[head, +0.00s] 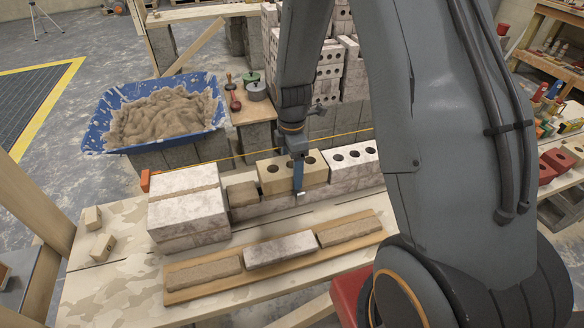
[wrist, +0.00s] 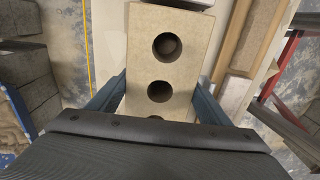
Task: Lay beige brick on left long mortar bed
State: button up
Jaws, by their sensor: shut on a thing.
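The beige brick (head: 275,178), with round holes in its top, is between the fingers of my gripper (head: 296,170). It is in line with the low brick wall, left of a white holed brick (head: 365,162). I cannot tell whether it rests on the course below. In the wrist view the brick (wrist: 178,75) lies lengthwise between both blue fingers. A long brown mortar bed (head: 205,273) lies on the left of the front plank and another (head: 346,229) on the right, with a pale brick (head: 280,248) between them. A short brown patch (head: 242,194) shows in the wall.
A pale brick stack (head: 188,210) stands at the wall's left end. A yellow string (head: 222,158) runs behind the wall from an orange block (head: 146,181). Two small wooden blocks (head: 103,247) lie at left. A blue mortar tub (head: 97,138) stands behind. The bench's front left is clear.

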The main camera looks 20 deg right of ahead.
jog(key=shift+w+f, duration=0.1)
jog(key=shift+f, duration=0.2)
dwell(0.7)
jog(key=o, duration=1.9)
jog(key=shift+c, duration=0.2)
jog(key=o, duration=0.3)
jog(key=shift+f, duration=0.1)
jog(key=shift+r+b, duration=0.6)
jog(key=shift+r, duration=3.4)
jog(key=s+r+m, duration=0.3)
jog(key=s+m, duration=0.5)
jog(key=m, duration=0.1)
jog(key=s+r+m, duration=0.3)
jog(key=s+m, duration=0.6)
jog(key=shift+s+r, duration=0.2)
jog(key=shift+s, duration=0.05)
